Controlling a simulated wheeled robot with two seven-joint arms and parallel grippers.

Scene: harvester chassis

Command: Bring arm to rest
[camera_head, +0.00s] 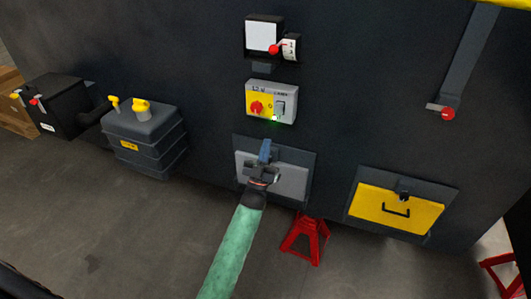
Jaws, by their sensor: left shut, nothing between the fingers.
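My left arm comes in from the bottom, with a green sleeve on its forearm. Its gripper (265,152) is shut and empty. It shows in front of the upper part of a grey panel (290,178) on the dark chassis wall, below the switch box. I cannot tell whether it touches the panel. The switch box (284,90) has a red knob on a yellow field, a dark rocker at its right and a small green light at its lower edge. My right gripper is not in view.
Above is a white unit with a red-knobbed lever (274,48). A yellow hatch (395,212) and a red-ended lever (447,113) are at right. A grey tank (145,140) and black battery (50,105) stand left. A red jack stand (305,240) stands below.

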